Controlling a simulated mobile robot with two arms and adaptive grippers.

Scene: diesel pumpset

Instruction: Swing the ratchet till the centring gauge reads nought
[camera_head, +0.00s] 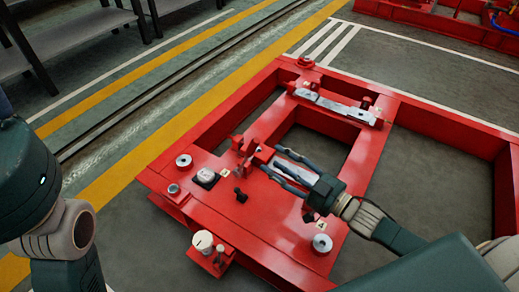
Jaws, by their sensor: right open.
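My right gripper (272,160) is open over the near crossbeam of the red frame, pointing left. A pale metal bar (291,170) lies between its fingers and looks like the ratchet's handle, leading to a red block (262,153). I cannot tell whether the fingers touch it. A small dark-rimmed device with a pale face (207,177) sits left of the block and may be the centring gauge; its reading is too small to make out. My left arm shows at the left edge, but its gripper is out of view.
The red frame (160,172) fills the middle, with open bays in it. A black knob (240,195) and a white-capped cylinder (203,242) stand up near its front-left edge. A grey bar (335,107) lies on the far crossbeam. Dark shelving (75,38) stands back left.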

